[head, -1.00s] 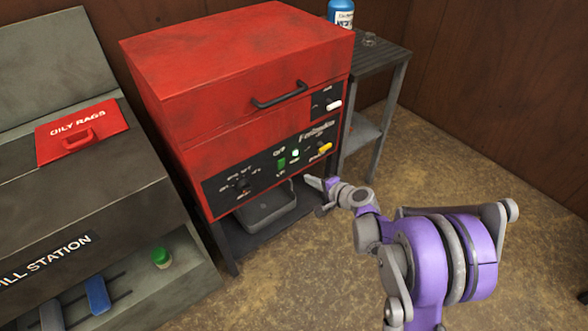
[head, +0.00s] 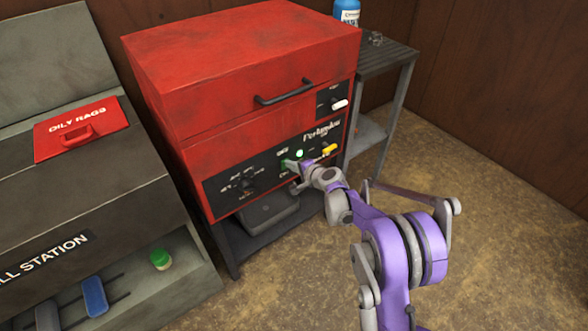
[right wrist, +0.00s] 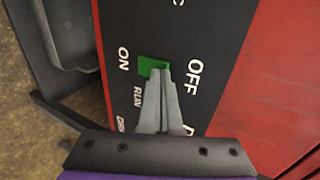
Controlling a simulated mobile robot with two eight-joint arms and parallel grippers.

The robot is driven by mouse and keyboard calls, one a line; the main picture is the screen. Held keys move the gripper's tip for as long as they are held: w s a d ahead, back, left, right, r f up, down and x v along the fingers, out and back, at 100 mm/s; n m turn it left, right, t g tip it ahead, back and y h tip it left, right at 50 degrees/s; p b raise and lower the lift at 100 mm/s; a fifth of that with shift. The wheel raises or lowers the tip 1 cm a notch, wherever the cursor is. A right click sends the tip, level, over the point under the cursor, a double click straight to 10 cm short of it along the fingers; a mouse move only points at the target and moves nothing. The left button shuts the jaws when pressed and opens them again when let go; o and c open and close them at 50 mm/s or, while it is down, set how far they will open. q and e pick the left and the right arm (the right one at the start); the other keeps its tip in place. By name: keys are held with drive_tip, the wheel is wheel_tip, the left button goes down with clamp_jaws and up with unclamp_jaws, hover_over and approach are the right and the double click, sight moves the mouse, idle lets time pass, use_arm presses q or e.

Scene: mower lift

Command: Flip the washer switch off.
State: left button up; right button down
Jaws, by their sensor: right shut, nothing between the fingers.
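The red washer (head: 235,75) stands against the wall, with a black control panel (head: 222,188) on its front. A green switch (right wrist: 150,63) sits on the panel between the words ON and OFF in the right wrist view. My right gripper (right wrist: 161,72) is shut and empty, its fingertips at the switch and covering part of it. I cannot tell whether they touch it. In the head view the same gripper (head: 291,166) largely hides the switch. A small green lamp (head: 299,153) glows beside it. My left gripper is not in view.
A yellow control (head: 329,150) and a white one (head: 340,104) lie right of the switch. A dark knob (head: 247,185) is left. A spill station (head: 80,195) stands at left, a metal side table (head: 388,58) at right. The floor in front is open.

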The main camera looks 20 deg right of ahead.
drive_tip(key=shift+w+a+r, duration=0.15)
drive_tip(key=shift+w, duration=0.2)
drive_tip(key=shift+r, duration=0.1)
drive_tip(key=shift+r+p, duration=0.6)
drive_tip(key=shift+r, duration=0.15)
drive_tip(key=shift+s, duration=0.1)
